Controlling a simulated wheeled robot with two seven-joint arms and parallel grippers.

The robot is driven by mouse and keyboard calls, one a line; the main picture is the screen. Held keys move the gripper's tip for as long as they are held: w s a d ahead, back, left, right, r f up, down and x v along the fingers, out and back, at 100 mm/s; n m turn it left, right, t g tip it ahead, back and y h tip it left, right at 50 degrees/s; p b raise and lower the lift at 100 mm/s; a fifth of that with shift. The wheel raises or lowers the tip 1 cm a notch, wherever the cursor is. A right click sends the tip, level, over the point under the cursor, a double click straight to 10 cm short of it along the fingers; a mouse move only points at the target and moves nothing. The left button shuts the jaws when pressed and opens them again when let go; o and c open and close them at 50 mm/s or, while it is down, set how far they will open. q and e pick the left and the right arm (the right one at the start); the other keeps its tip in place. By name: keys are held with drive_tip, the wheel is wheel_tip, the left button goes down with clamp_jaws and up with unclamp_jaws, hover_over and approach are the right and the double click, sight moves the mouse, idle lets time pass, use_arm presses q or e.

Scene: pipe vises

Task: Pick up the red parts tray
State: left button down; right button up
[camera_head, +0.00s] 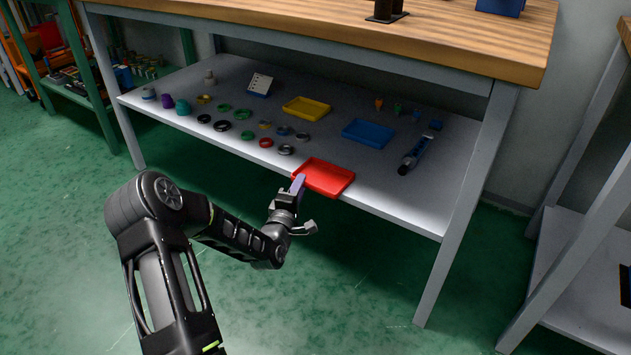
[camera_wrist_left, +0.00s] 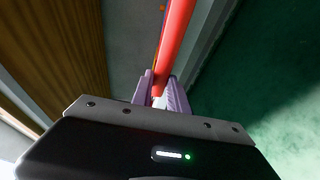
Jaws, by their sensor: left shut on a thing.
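The red parts tray (camera_head: 326,178) is at the front edge of the workbench's lower shelf in the head view, its front side reaching the edge. My left gripper (camera_head: 298,184) is at the tray's left front corner, shut on its rim. In the left wrist view the red tray (camera_wrist_left: 175,45) shows edge-on as a red strip running up from between the purple fingers of my left gripper (camera_wrist_left: 158,92). I cannot tell whether the tray is clear of the shelf. My right gripper is in neither view.
The lower shelf (camera_head: 400,205) also holds a yellow tray (camera_head: 307,108), a blue tray (camera_head: 368,133), a dark flashlight-like tool (camera_head: 415,156) and several small rings and fittings. The wooden benchtop (camera_head: 450,42) hangs above the shelf. A bench leg (camera_head: 455,230) stands to the right.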

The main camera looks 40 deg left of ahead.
use_arm(q)
drive_tip(key=shift+r, duration=0.15)
wheel_tip(320, 180, up, 10)
drive_tip(key=p, duration=0.5)
